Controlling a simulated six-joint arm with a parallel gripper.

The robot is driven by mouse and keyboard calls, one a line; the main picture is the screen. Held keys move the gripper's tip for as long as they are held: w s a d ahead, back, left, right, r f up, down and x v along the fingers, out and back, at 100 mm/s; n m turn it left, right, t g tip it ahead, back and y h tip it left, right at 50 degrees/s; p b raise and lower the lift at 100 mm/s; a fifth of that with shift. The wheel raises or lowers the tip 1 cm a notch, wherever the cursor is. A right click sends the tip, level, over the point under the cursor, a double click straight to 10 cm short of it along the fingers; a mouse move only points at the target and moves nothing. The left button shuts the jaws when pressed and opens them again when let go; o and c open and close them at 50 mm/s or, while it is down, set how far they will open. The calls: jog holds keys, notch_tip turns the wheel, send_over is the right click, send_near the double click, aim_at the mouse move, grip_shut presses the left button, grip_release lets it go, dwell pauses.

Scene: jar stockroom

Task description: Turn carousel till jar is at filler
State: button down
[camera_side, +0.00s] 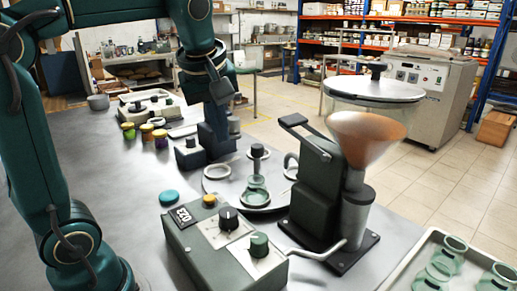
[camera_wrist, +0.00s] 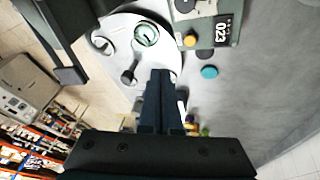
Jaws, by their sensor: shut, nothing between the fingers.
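The carousel (camera_side: 268,207) is a round pale disc in the middle of the bench; it fills the upper middle of the wrist view (camera_wrist: 165,22). A greenish glass jar (camera_side: 257,191) stands on its near side in the side view, left of the filler, and shows from above in the wrist view (camera_wrist: 146,36). A dark knobbed post (camera_side: 257,152) rises from the disc. The filler (camera_side: 366,140) has a copper cone and a dark stand. My gripper (camera_wrist: 163,74) is shut and empty, its fingertips over the disc's edge near the post. In the side view its tips are hard to make out.
A control box (camera_side: 225,243) reading 023, with knobs and a yellow button, stands in front of the carousel. A teal cap (camera_side: 169,197) lies beside it. Small coloured jars (camera_side: 147,132) stand behind left. A tray of glass jars (camera_side: 440,262) is at right.

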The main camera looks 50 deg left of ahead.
jog(key=s+d+f+m+t+h, duration=0.2)
jog(key=s+d+f+m+h, duration=0.1)
jog(key=s+d+f+m, duration=0.75)
jog(key=w+r+n+t+h, duration=0.35)
jog(key=w+r+n, duration=0.75)
jog(key=w, duration=0.4)
jog(key=n+g+y, duration=0.2)
jog(key=n+g, duration=0.3)
jog(key=n, duration=1.1)
send_near(238, 204)
jog(key=x, duration=0.6)
jog(key=shift+a+f, duration=0.25)
jog(key=shift+w+d+n, duration=0.1)
jog(key=shift+d+n, duration=0.05)
jog(key=shift+n, duration=0.1)
